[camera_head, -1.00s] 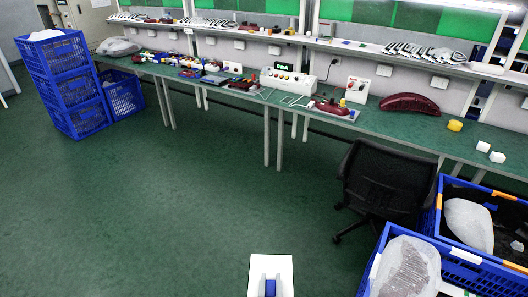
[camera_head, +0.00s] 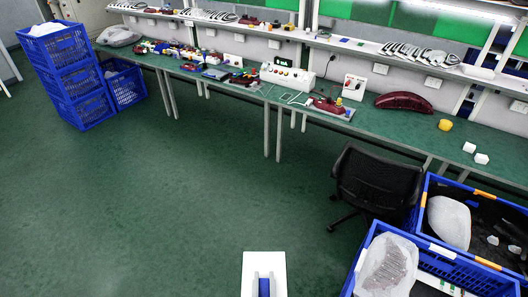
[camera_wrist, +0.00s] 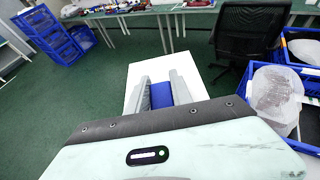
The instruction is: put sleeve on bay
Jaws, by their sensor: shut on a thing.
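My gripper (camera_wrist: 160,95) has its two grey fingers closed on a blue block-like part. This blue part (camera_wrist: 161,95) sits on a white flat piece that I take to be the sleeve (camera_wrist: 135,72). The white piece reaches out beyond the fingertips. In the head view the sleeve (camera_head: 264,257) shows at the bottom edge, over the green floor, with the blue part between the fingers. Its underside and near end are hidden. I cannot tell which place is the bay; nothing in view is clearly marked as one.
A long green workbench (camera_head: 230,115) runs along the wall, holding a dark red lamp (camera_head: 403,102), a yellow cup (camera_head: 445,125) and white blocks. A black chair (camera_head: 375,185) stands before it. Blue crates (camera_head: 345,285) with bagged parts are at right.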

